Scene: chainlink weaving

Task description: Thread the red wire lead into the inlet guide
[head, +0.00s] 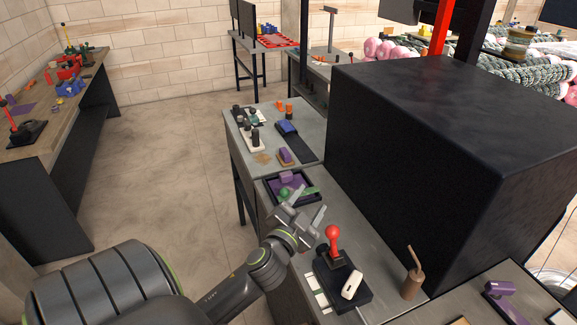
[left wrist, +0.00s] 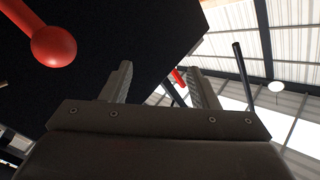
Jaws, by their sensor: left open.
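My left gripper (head: 309,206) is open and empty above the front edge of the grey bench. In the left wrist view its two fingers (left wrist: 159,72) stand apart with nothing between them. A red ball-topped lever (head: 333,233) stands on a black base (head: 343,286) just right of the gripper, apart from it. Its red ball also shows at the upper left of the left wrist view (left wrist: 53,45). I cannot make out a red wire lead or an inlet guide for certain in either view. My right gripper is not in view.
A large black box (head: 430,150) fills the back of the bench. A dark tray (head: 270,198) with purple and green pieces lies beyond the gripper. A white block rests on the black base, and a brown can (head: 412,282) with a spout stands to its right.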

